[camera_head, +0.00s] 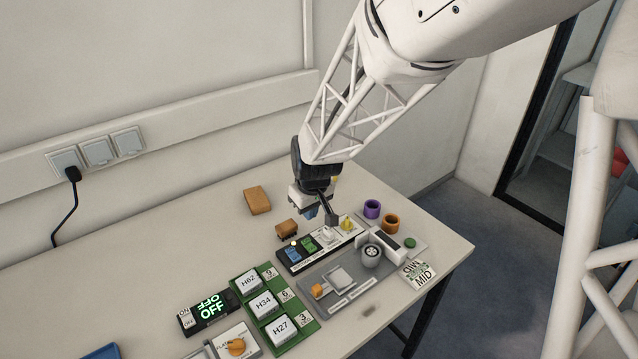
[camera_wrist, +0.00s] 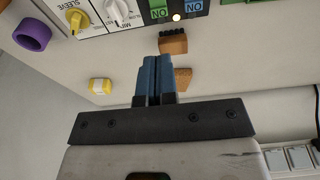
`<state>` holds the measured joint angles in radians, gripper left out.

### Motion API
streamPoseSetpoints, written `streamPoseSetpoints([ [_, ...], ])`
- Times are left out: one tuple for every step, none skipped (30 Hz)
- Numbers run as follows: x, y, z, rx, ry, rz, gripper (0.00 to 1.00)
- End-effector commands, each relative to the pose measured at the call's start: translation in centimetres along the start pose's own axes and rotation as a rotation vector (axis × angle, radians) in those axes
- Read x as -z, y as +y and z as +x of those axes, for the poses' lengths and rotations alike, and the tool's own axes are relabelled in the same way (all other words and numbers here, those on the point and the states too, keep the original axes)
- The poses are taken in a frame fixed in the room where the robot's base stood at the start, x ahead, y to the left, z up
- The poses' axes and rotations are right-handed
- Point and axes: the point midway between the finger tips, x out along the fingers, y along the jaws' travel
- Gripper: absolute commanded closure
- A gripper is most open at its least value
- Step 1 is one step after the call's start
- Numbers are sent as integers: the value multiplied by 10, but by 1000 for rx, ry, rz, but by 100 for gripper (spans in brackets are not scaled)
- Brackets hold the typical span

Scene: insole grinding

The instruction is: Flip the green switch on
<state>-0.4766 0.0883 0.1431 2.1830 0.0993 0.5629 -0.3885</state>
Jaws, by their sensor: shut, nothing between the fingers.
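The green switch (camera_head: 309,244) is on a dark section of the control panel (camera_head: 322,244), to the right of a blue switch (camera_head: 294,253). In the wrist view the panel appears upside down at the top edge, with the green switch (camera_wrist: 158,9) left of the blue switch (camera_wrist: 195,6). Both carry ON lettering; the green switch's full tilt is cut off. My gripper (camera_head: 313,212) is above the table just behind the panel, apart from the switch. Its blue fingers (camera_wrist: 155,62) are together and empty.
A brown brush (camera_head: 287,228) and tan block (camera_head: 257,200) lie behind the panel. Purple (camera_head: 372,208) and orange (camera_head: 390,223) rings stand to its right, near a grinding device (camera_head: 371,256). A green-lit OFF display (camera_head: 210,306) is at front left. The table's left part is mostly clear.

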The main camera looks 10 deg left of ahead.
Motion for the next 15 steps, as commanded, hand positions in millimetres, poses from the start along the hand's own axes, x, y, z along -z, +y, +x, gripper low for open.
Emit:
streamPoseSetpoints([
  [0, 0, 7, 1, -3, 0, 100],
  [0, 0, 10, 1, -3, 0, 100],
  [-1, 0, 15, 1, -3, 0, 100],
  [-1, 0, 18, 1, -2, 0, 100],
  [0, 0, 22, 1, -2, 1, 100],
  [0, 0, 26, 1, -2, 1, 100],
  [0, 0, 30, 1, -3, 1, 100],
  [0, 0, 33, 1, -3, 1, 100],
  [0, 0, 37, 1, -2, 1, 100],
  [0, 0, 41, 1, -1, 1, 100],
  [0, 0, 44, 1, -2, 1, 100],
  [0, 0, 49, 1, -2, 1, 100],
  [0, 0, 52, 1, -3, 1, 100],
  [0, 0, 55, 1, -2, 1, 100],
  [0, 0, 59, 0, -1, 0, 100],
])
